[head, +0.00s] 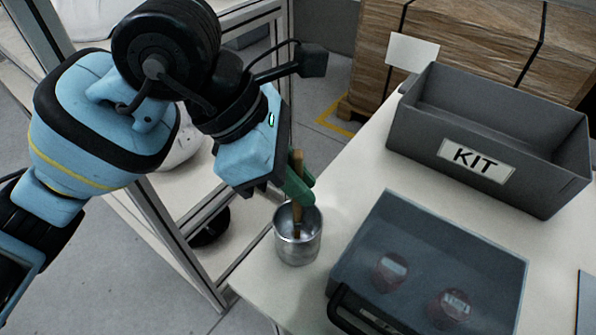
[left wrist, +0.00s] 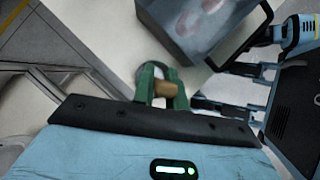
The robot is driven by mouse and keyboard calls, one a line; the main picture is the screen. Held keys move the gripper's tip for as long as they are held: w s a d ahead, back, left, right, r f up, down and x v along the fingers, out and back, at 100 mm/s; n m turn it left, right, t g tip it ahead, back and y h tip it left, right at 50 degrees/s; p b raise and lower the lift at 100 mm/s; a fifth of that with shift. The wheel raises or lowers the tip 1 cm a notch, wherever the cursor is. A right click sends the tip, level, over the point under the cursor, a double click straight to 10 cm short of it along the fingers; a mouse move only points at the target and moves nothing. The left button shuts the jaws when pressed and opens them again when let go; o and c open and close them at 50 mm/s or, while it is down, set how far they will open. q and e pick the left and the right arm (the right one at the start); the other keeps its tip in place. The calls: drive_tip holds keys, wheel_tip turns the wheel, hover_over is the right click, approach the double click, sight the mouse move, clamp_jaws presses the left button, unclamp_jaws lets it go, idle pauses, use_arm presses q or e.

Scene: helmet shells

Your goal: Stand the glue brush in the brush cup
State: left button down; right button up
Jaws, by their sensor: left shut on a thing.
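The brush cup (head: 297,245) is a shiny metal cup standing near the left corner of the white table in the head view. The glue brush (head: 297,213) has a brown wooden handle, and its lower part is inside the cup's mouth. My left gripper (head: 299,188), with green fingers, is shut on the brush above the cup. In the left wrist view the handle's end (left wrist: 165,89) shows between the green fingers, with part of the cup (left wrist: 146,74) behind them. I cannot tell whether the brush touches the cup's bottom.
A translucent grey lidded box (head: 440,240) with reddish labelled things inside stands right of the cup. A grey bin marked KIT (head: 545,190) stands farther back on the table (head: 355,190). The table's left edge runs close to the cup.

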use_arm(q)
drive_tip(key=shift+f+b, duration=0.4)
drive_tip(key=shift+f, duration=0.3)
drive_tip(key=shift+f+b, duration=0.7)
drive_tip(key=shift+f, duration=0.3)
use_arm(e)
drive_tip(key=shift+f, duration=1)
use_arm(q)
drive_tip(key=c, duration=1.3)
unclamp_jaws()
drive_tip(key=shift+c, duration=0.2)
use_arm(e)
drive_tip(key=shift+w, duration=0.15)
use_arm(q)
drive_tip(key=v, duration=0.7)
drive_tip(key=shift+a+r+p, duration=0.2)
drive_tip(key=shift+r+p, duration=0.15)
drive_tip(key=shift+p, duration=0.05)
use_arm(e)
drive_tip(key=shift+w+r, duration=0.35)
drive_tip(key=shift+r, duration=0.05)
